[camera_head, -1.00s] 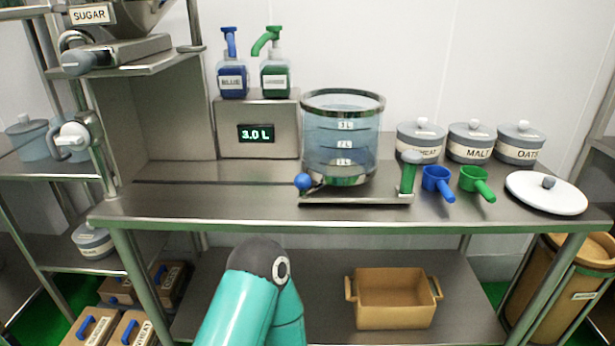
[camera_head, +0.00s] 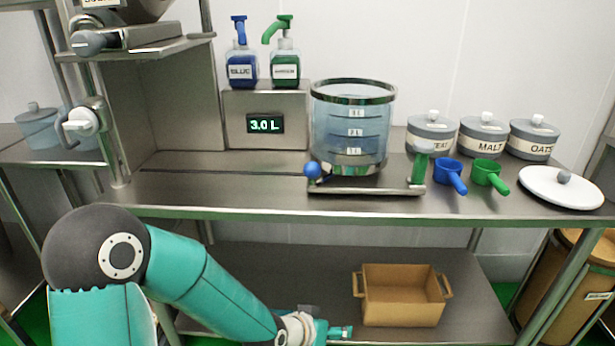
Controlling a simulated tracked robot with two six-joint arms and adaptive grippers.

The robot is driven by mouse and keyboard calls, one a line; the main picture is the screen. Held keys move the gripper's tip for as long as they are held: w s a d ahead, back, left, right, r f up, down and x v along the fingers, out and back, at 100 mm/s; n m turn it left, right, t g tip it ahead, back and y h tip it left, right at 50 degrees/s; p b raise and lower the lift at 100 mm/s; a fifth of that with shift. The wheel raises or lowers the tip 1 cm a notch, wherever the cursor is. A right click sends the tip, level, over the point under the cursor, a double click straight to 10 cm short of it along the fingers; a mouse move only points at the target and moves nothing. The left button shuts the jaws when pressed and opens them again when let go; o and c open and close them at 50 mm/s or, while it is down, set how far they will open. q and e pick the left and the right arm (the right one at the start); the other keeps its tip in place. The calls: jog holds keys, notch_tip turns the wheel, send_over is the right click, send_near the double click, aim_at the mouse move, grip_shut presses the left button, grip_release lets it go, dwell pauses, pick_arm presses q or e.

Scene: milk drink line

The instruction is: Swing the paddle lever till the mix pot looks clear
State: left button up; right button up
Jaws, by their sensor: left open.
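The mix pot (camera_head: 352,125) is a clear cylinder with a metal rim and litre marks, on a flat metal base on the counter. Its contents look pale blue and see-through. An upright lever with a green grip (camera_head: 419,167) stands at the base's right end, and a blue ball knob (camera_head: 312,170) is at its left end; I cannot tell for sure which is the paddle lever. My left gripper (camera_head: 338,332) is low in front of the counter, below its edge, small and partly cut off by the frame. It is apart from the pot and lever. My right gripper is out of view.
A display box (camera_head: 265,124) reads 3.0 L, with blue (camera_head: 241,69) and green (camera_head: 285,69) pump bottles on top. Blue (camera_head: 450,175) and green (camera_head: 489,175) scoops, lidded jars and a white lid (camera_head: 560,188) are to the right. A tan bin (camera_head: 402,297) sits on the lower shelf.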

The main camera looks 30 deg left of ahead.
pick_arm(q)
jog(key=a+r+t+y+b, duration=0.1)
jog(key=a+r+t, duration=0.25)
jog(key=r, duration=0.55)
jog(key=a+r+t+y+b, duration=0.15)
jog(key=a+r, duration=0.25)
jog(key=r, duration=0.5)
jog(key=t+y, duration=0.2)
jog(key=t, duration=0.2)
send_near(308, 174)
jog(key=shift+n, duration=0.4)
jog(key=w, duration=0.3)
jog(key=w+a, duration=0.1)
jog(key=w, duration=0.7)
jog(key=shift+w+a+r+p, duration=0.1)
jog(key=shift+w+a+p, duration=0.15)
jog(key=shift+a+p, duration=0.15)
jog(key=shift+c, duration=0.2)
grip_shut()
